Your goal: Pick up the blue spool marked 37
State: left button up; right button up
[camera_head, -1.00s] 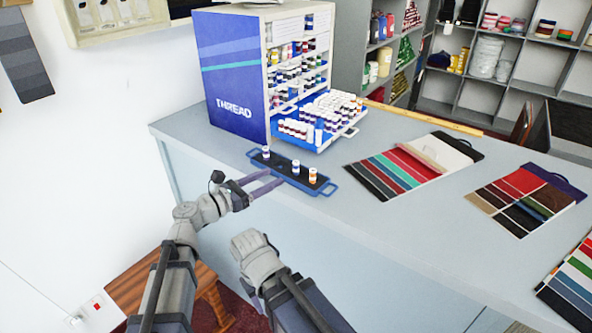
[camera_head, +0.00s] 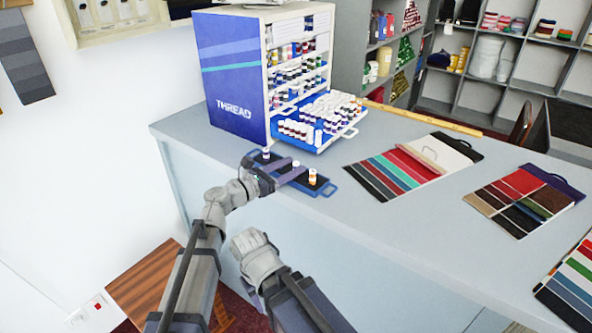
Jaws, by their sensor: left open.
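A dark blue tray (camera_head: 326,190) on the counter holds three small white-topped spools. One spool (camera_head: 266,153) is at its left end, one (camera_head: 297,164) near the middle, and one with an orange band (camera_head: 312,177) at its right end. My left gripper (camera_head: 298,171) is open over the tray, its fingers pointing right, with the middle spool at its fingertips; I cannot tell whether they touch. The left finger and wrist hide part of the tray. The number 37 cannot be read on any spool. My right arm shows low in the middle, but its gripper fingers do not show.
The blue THREAD cabinet (camera_head: 232,85) stands behind the tray, its pulled-out drawer (camera_head: 345,133) full of spools. Colour swatch boards (camera_head: 380,180) lie to the right on the counter (camera_head: 400,235). A wooden stool (camera_head: 150,280) stands below at left.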

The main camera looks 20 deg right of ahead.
pick_arm(q)
grip_shut()
dwell(0.4)
